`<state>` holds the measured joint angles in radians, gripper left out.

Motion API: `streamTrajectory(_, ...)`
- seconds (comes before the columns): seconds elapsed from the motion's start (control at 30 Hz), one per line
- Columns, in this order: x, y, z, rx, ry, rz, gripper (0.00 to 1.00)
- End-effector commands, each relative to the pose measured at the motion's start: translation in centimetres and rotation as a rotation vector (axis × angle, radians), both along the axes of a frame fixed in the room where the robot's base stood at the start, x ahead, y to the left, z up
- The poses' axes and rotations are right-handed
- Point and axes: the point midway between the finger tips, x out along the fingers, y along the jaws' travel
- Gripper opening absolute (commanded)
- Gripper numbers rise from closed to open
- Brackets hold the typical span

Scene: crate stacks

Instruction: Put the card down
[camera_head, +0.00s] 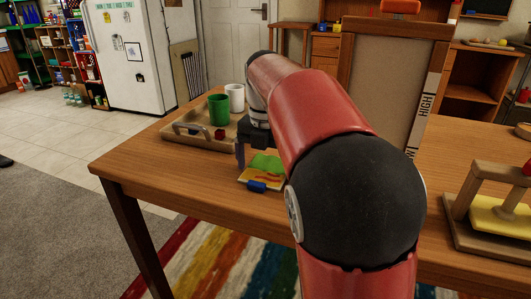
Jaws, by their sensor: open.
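The card (265,163) is a small, flat piece with green, yellow and red-orange areas. It appears to lie on the wooden table (160,179) near its front edge. My gripper (247,157) is open, just above and at the left back side of the card. One dark finger shows at the card's left; the other finger is hidden or too dark to make out. My red arm covers the area right of the card. I cannot tell whether a finger touches the card.
A small blue object (257,186) sits at the card's front edge. A wooden tray (178,140) at the back left holds a green cup (218,110), a white cup (235,97) and a small red block (220,134). A wooden stand with yellow (497,218) is at right. The table's left front is clear.

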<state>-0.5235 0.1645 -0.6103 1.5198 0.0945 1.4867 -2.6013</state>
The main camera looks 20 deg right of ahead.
Motion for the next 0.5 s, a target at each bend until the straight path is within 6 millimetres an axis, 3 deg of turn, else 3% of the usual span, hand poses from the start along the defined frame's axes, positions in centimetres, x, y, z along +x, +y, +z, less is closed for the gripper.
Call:
streamTrajectory(0.17, 0.1, -0.1, 2.5, -0.001, -0.004, -0.001, 1.00)
streamTrajectory(0.5, 0.1, -0.1, 9.7, 0.000, -0.002, -0.001, 1.00)
